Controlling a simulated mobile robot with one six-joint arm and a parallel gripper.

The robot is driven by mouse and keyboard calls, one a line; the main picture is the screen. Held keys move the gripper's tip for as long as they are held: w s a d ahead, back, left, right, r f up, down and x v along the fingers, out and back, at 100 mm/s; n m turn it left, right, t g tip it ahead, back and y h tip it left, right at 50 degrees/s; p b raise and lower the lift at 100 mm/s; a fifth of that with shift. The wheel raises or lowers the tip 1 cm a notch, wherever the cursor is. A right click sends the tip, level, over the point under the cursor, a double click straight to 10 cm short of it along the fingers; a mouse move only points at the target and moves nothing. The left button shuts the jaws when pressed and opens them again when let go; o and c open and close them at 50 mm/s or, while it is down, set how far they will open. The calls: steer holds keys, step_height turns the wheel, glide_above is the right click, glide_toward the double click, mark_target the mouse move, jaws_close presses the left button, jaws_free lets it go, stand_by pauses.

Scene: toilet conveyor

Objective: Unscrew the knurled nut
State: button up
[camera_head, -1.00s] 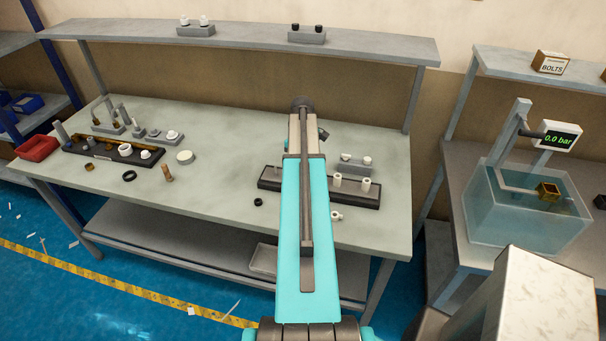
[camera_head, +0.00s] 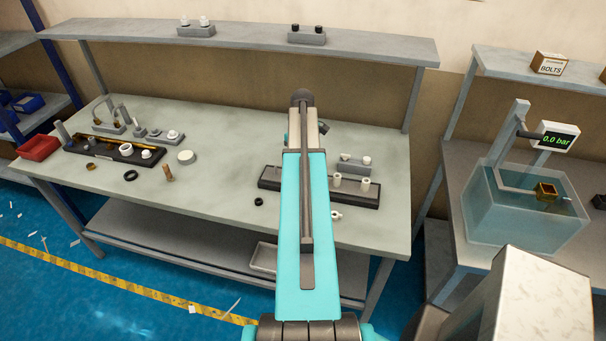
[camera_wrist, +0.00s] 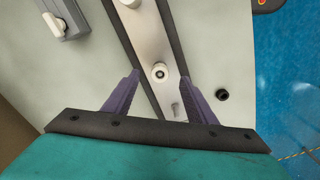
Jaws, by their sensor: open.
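A white round fitting with a dark bore (camera_wrist: 160,71) stands on the pale strip of a long dark-edged tray in the wrist view. I cannot tell whether it is the knurled nut, as no knurling shows clearly. My gripper (camera_wrist: 161,80) is open, its purple fingers on either side of the fitting in the picture, with visible gaps. Contact or height above it cannot be judged. In the head view my arm hides the gripper. The dark tray (camera_head: 277,184) there carries white cylindrical pieces (camera_head: 365,186), partly behind my arm.
A black ring (camera_head: 258,202) lies in front of the tray and a white part (camera_head: 336,215) lies near the front edge. A grey block (camera_head: 355,166) stands behind the tray. Another dark tray with fittings (camera_head: 126,152) is at left.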

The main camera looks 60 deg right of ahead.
steer(key=shift+r, duration=0.1)
steer(key=shift+r, duration=1.4)
steer(key=shift+r, duration=0.15)
step_height(320, 180, up, 14)
steer(key=b, duration=0.5)
steer(key=shift+f, duration=0.25)
steer(key=shift+c, duration=0.6)
steer(key=s+f+n+t+b, duration=0.1)
steer(key=s+f+t+b, duration=0.2)
steer(key=s+f, duration=0.3)
steer(key=shift+s+a+f+n+t+b, duration=0.2)
steer(key=shift+s+f+n+t+b, duration=0.15)
steer(key=shift+f+t, duration=0.35)
